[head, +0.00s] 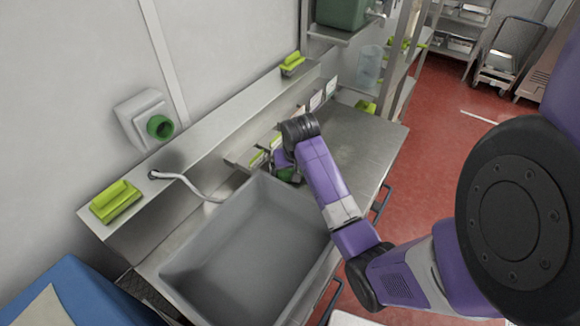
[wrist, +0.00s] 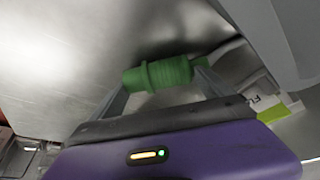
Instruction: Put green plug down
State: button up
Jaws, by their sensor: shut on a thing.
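The green plug (wrist: 165,73) is between the two fingers of my gripper (wrist: 160,80) in the wrist view, lying crosswise at the fingertips. The gripper is shut on it. A metal surface lies behind the plug; I cannot tell whether the plug touches it. In the head view my gripper (head: 287,172) is just beyond the far right corner of the grey basin, by the steel counter (head: 355,150). A bit of green shows there, mostly hidden by my arm.
The grey basin (head: 245,250) fills the counter to the left of my arm. Yellow-green brushes (head: 115,202) lie on the ledge. A wall socket box (head: 145,118) with a green round part hangs above a grey hose (head: 185,182). The counter right of my gripper is clear.

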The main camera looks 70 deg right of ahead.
jog(key=o, duration=1.3)
jog(key=b+v, duration=0.1)
jog(key=v, duration=1.1)
